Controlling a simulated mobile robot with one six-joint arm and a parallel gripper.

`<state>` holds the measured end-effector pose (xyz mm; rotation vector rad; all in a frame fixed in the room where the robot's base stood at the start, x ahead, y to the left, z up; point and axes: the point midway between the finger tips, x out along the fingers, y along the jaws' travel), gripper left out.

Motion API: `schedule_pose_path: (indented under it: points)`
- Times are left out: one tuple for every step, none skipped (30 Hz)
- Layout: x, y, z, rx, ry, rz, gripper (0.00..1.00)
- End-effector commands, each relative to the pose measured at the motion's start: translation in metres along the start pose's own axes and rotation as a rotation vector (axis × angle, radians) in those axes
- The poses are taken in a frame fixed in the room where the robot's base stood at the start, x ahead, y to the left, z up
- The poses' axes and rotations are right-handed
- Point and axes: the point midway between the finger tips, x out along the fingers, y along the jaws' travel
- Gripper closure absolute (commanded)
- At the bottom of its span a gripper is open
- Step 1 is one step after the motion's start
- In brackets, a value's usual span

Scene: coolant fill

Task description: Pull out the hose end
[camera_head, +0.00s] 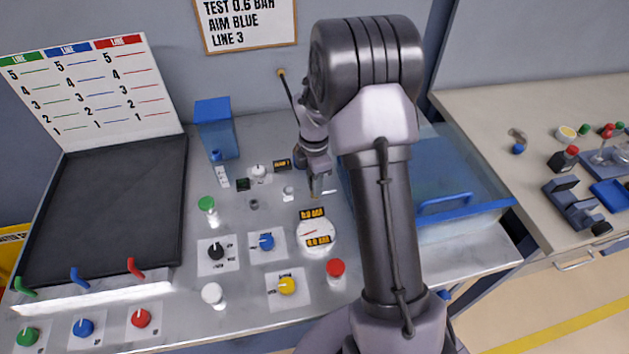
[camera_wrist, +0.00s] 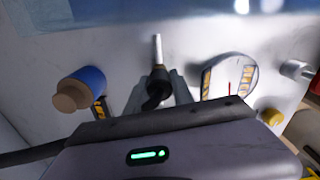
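My gripper (camera_head: 315,190) points down at the bench panel, just above the pressure gauge in the picture. In the wrist view, its two grey fingers (camera_wrist: 158,84) stand on either side of a black fitting with a pale, thin tip (camera_wrist: 157,50), which looks like the hose end. The fitting fills most of the space between the fingertips. I cannot tell whether the fingers touch it. In the head view my gripper hides the fitting. The round gauge (camera_head: 316,233) has orange displays and also shows in the wrist view (camera_wrist: 229,76).
A blue cylinder with a tan cap (camera_wrist: 80,88) stands left of the fingers in the wrist view. Several knobs, including a red one (camera_head: 335,268) and a green one (camera_head: 207,204), stand on the panel. A clear blue tank (camera_head: 465,222) is right of my arm. A dark board (camera_head: 110,205) lies left.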

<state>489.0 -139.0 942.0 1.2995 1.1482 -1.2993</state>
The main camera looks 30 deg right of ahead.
Motion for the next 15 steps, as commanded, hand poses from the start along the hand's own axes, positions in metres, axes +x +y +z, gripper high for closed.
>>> schedule_pose_path:
  points:
    - [0.0000, -0.0001, 0.0000, 0.000, 0.000, 0.000, 0.91]
    - [0.0000, -0.0001, 0.0000, 0.000, 0.000, 0.000, 0.97]
    - [0.0000, -0.0001, 0.0000, 0.000, 0.000, 0.000, 1.00]
    - [0.0000, -0.0001, 0.0000, 0.000, 0.000, 0.000, 1.00]
    - [0.0000, -0.0001, 0.0000, 0.000, 0.000, 0.000, 0.76]
    - [0.0000, -0.0001, 0.0000, 0.000, 0.000, 0.000, 0.83]
    - [0.0000, -0.0001, 0.0000, 0.000, 0.000, 0.000, 0.89]
    - [0.0000, -0.0001, 0.0000, 0.000, 0.000, 0.000, 0.95]
    - [-0.0001, 0.0000, 0.0000, 0.000, 0.000, 0.000, 0.97]
    - [-0.0001, 0.0000, 0.0000, 0.000, 0.000, 0.000, 0.97]
    - [-0.0002, 0.0000, 0.0000, 0.000, 0.000, 0.000, 0.97]
    - [-0.0005, 0.0000, 0.0000, 0.000, 0.000, 0.000, 0.97]
    - [-0.0008, 0.0000, 0.0000, 0.000, 0.000, 0.000, 0.97]
    - [-0.0012, 0.0000, 0.0000, 0.000, 0.000, 0.000, 0.97]
    - [-0.0018, 0.0000, 0.0000, 0.000, 0.000, 0.000, 0.97]
